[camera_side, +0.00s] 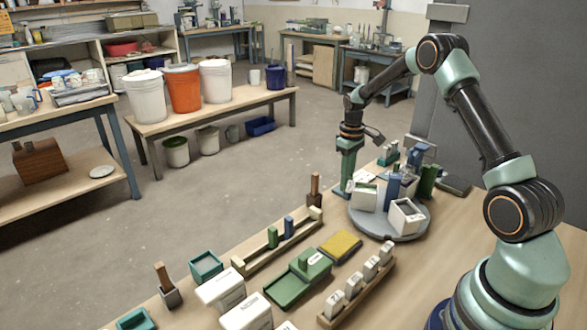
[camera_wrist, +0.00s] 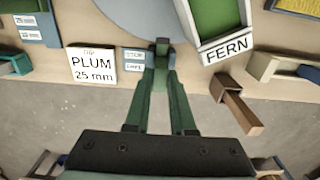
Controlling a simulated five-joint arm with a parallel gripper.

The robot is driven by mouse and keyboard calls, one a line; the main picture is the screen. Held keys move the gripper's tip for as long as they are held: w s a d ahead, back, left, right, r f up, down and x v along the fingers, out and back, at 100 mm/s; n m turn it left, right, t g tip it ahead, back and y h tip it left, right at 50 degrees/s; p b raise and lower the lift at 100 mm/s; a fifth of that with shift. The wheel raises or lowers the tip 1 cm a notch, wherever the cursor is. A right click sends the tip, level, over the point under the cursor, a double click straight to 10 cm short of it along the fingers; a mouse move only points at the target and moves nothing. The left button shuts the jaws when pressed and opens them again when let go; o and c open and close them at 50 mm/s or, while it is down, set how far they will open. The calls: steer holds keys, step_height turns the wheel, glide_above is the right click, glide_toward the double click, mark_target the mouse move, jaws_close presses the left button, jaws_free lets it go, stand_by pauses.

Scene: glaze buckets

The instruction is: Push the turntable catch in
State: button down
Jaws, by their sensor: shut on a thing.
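The grey round turntable (camera_side: 386,228) stands on the bench below my arm and carries several containers. Its edge shows at the top of the wrist view (camera_wrist: 122,14). The catch (camera_wrist: 162,46) is a small dark green piece at the turntable's near edge. My gripper (camera_wrist: 160,68) points at it with both fingers close together, shut on the catch. In the side view my gripper (camera_side: 345,188) is at the turntable's left edge, low over the bench; the catch cannot be made out there.
In the wrist view, a green-filled FERN box (camera_wrist: 218,22) is right of the fingers, with a brown-handled tool (camera_wrist: 238,103) below it. A PLUM 25 mm card (camera_wrist: 92,66) lies left. In the side view, a bucket table (camera_side: 215,105) stands behind across open floor.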

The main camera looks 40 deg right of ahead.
mark_target(351, 178)
steer(key=shift+s, duration=0.65)
steer(key=c, duration=0.8)
jaws_free()
steer(key=shift+c, duration=0.2)
steer(key=shift+r, duration=3.5)
